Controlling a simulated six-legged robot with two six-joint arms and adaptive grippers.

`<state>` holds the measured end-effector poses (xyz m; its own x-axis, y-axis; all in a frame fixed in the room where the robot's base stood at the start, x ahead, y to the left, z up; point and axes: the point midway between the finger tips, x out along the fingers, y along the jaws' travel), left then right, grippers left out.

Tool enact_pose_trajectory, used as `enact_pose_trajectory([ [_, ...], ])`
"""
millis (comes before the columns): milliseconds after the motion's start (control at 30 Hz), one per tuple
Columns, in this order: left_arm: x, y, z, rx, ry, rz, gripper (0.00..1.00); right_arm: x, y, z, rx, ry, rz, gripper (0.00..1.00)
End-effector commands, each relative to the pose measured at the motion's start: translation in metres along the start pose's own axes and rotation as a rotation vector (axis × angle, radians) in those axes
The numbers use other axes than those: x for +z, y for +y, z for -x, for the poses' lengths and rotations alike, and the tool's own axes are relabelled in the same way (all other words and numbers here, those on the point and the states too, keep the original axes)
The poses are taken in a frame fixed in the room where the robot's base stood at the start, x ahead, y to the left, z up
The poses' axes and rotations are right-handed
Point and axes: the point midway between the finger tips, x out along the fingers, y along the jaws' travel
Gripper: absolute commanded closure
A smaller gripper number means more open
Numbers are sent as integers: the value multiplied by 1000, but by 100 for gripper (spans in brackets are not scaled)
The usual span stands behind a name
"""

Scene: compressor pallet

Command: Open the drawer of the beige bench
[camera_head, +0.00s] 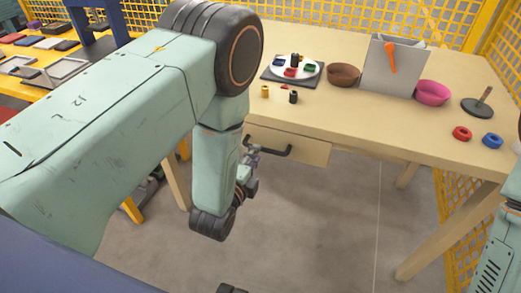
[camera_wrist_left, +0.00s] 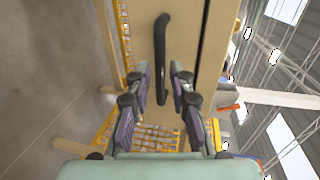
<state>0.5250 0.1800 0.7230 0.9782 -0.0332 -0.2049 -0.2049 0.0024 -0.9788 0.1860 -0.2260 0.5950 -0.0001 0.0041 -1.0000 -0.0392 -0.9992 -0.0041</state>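The beige bench (camera_head: 340,92) has a drawer (camera_head: 312,150) under its top, and the drawer front looks flush with the bench. A black bar handle (camera_head: 275,151) is on the drawer front. The handle also shows in the left wrist view (camera_wrist_left: 161,40), with the drawer front (camera_wrist_left: 185,45) behind it. My left gripper (camera_head: 256,152) is at the left end of the handle. In the left wrist view its two fingers (camera_wrist_left: 161,72) are apart, one on each side of the handle's near end, with gaps visible. My right gripper is not clearly seen.
On the bench stand a plate (camera_head: 311,72) with small coloured parts, a brown bowl (camera_head: 343,75), a grey box (camera_head: 393,70), a pink bowl (camera_head: 432,93) and red (camera_head: 461,134) and blue (camera_head: 492,141) rings. The floor (camera_head: 330,225) before the drawer is clear. Yellow fencing (camera_head: 290,12) stands behind.

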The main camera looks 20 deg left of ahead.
Motion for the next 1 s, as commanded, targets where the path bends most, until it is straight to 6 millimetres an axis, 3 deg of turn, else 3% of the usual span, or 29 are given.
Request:
enact_pose_trajectory([
  [100,-1,1,-19,-3,1,1,78,0,0,-6,0,0,0,57],
  [300,-3,1,-39,-1,1,0,78,0,0,-11,0,0,0,57],
  [667,-4,1,-44,2,2,0,78,0,0,-11,0,0,0,57],
  [900,-4,1,-44,2,1,1,99,0,0,-11,0,0,0,57],
  [1000,-3,1,-44,2,1,1,100,0,0,-11,0,0,0,57],
])
